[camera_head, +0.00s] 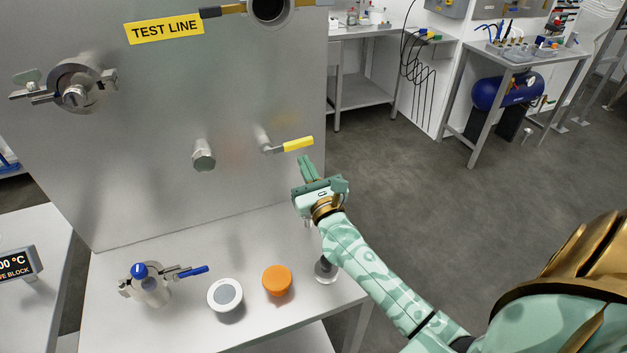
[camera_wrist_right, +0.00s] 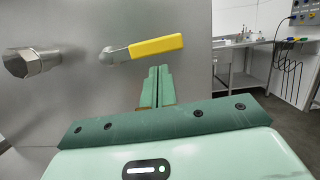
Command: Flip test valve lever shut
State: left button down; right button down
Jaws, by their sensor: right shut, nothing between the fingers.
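The valve lever with a yellow grip (camera_head: 298,144) sticks out from a grey panel (camera_head: 130,170) below the TEST LINE label (camera_head: 164,28). It points right, about level. In the right wrist view, the yellow grip (camera_wrist_right: 157,46) lies across the view, just beyond and above my fingertips. My right gripper (camera_head: 305,159) is shut and empty, its fingers pointing up just below the grip. A small gap shows between them in the wrist view; I cannot tell their exact distance. My left gripper is not in view.
A hex fitting (camera_head: 204,155) sits left of the lever. On the bench (camera_head: 240,245) below stand a blue-handled valve (camera_head: 150,281), a white round cap (camera_head: 225,294) and an orange cap (camera_head: 277,280). A clamped port (camera_head: 77,90) is at upper left. Open floor lies to the right.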

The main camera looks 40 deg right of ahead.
jog(key=shift+x, duration=0.85)
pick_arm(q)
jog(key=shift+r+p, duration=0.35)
pick_arm(e)
jog(key=shift+r+n, duration=0.3)
jog(key=shift+n, duration=0.1)
